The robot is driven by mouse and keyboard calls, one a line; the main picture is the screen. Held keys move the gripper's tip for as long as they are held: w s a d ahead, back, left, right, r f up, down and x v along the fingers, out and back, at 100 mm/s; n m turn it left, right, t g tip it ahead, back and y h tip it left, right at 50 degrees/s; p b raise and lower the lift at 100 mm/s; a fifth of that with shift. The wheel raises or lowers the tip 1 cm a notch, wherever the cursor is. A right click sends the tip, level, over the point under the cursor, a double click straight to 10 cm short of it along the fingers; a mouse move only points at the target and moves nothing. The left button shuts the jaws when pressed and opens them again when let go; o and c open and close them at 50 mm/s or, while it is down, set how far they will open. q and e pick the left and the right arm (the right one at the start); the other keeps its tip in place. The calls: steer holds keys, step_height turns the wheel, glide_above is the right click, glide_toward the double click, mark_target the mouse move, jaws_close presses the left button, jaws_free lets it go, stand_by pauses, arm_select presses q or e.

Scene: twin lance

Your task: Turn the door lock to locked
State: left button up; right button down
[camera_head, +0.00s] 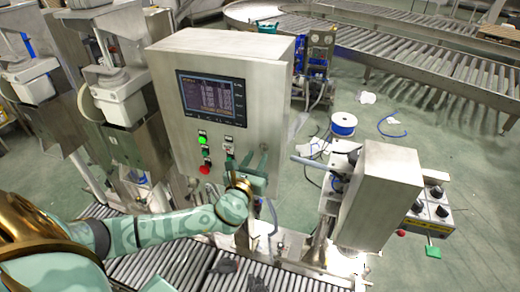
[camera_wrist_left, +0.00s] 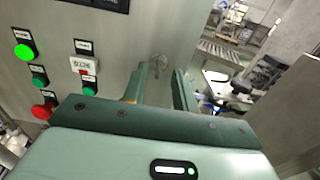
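The grey metal control cabinet (camera_head: 225,60) stands in the middle of the head view, its front door facing me. The door lock (camera_wrist_left: 159,60) is a small, pale metal fitting on the door near its right edge, seen between my fingers in the left wrist view; its exact turn position is too small to tell. My left gripper (camera_head: 247,163) is in front of the lower right of the door. In the left wrist view its two fingers (camera_wrist_left: 162,82) are apart, with nothing between them. My right gripper is in neither view.
A lit green button (camera_wrist_left: 25,51), a red button (camera_wrist_left: 44,110) and a small switch plate (camera_wrist_left: 84,65) sit left of the gripper. A screen (camera_head: 212,97) is above. A metal box unit (camera_head: 375,195) stands to the right; a roller conveyor (camera_head: 185,262) runs below.

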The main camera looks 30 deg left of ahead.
mark_target(262, 149)
arm_select(q)
steer(key=shift+x, duration=1.85)
steer(key=shift+c, duration=0.3)
steer(key=shift+s, duration=0.1)
jaws_close()
